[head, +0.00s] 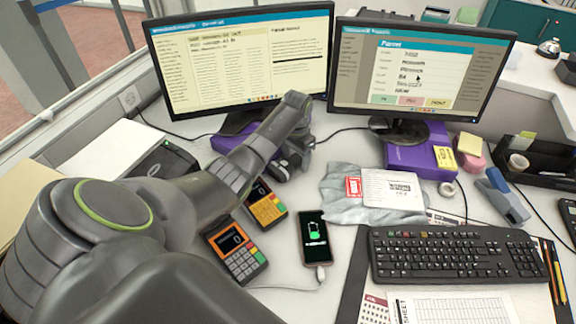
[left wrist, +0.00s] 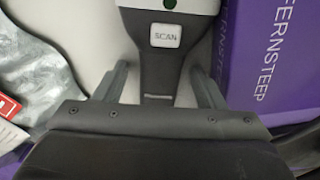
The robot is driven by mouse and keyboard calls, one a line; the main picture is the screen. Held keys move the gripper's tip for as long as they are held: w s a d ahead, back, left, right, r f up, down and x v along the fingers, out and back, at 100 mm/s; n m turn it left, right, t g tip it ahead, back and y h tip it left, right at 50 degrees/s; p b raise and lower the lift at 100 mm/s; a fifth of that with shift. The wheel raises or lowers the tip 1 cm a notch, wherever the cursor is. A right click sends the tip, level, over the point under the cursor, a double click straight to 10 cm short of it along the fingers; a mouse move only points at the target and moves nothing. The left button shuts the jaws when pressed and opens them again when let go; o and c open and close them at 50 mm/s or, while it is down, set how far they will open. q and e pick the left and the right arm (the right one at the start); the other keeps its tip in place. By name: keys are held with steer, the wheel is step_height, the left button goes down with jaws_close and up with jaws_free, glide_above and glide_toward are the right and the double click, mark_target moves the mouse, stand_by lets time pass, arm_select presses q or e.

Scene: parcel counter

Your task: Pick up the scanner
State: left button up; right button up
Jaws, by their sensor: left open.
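The scanner (left wrist: 157,62) is dark grey with a pale head, a green light and a button marked SCAN. It fills the upper middle of the left wrist view, lying on the white counter. My left gripper (left wrist: 162,78) is open, with one finger on each side of the scanner's handle and a gap showing on both sides. In the head view my left gripper (head: 286,168) reaches down in front of the left monitor, and I cannot clearly tell the scanner from it there. My right gripper is not in view.
A purple box (left wrist: 265,50) stands close on the right in the left wrist view. In the head view, a grey parcel bag (head: 345,205), a phone (head: 314,238), card terminals (head: 237,254) and a keyboard (head: 455,253) lie nearby. Two monitors (head: 245,60) stand behind.

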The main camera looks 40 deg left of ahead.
arm_select(q)
steer(key=c, duration=1.2)
